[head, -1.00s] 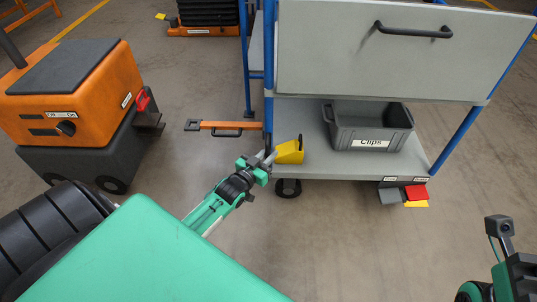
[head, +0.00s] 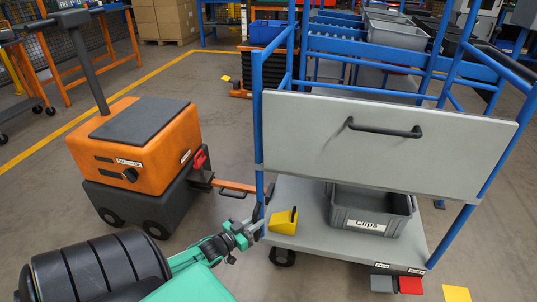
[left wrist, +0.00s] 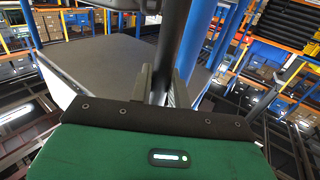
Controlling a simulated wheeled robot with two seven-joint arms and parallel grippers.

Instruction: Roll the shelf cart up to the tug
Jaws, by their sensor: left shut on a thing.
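The shelf cart (head: 330,247) has blue posts, a grey upper panel with a dark handle (head: 385,130) and a lower shelf. Its orange drawbar (head: 236,186) points left at the tug (head: 140,150), an orange and dark grey machine. The bar's end meets the tug's coupling (head: 201,180) beside a red lever (head: 199,160); I cannot tell whether it is latched. My left gripper (head: 255,222) is shut on a dark upright bar (left wrist: 170,45) at the cart's front left post; the bar also shows in the head view (head: 258,211). My right gripper is out of view.
A grey Clips bin (head: 370,210) and a yellow holder (head: 283,221) sit on the lower shelf. Grey and red pedals (head: 409,285) stick out at the front right. A yellow square (head: 457,293) marks the floor. Blue racking (head: 370,48) stands behind the cart.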

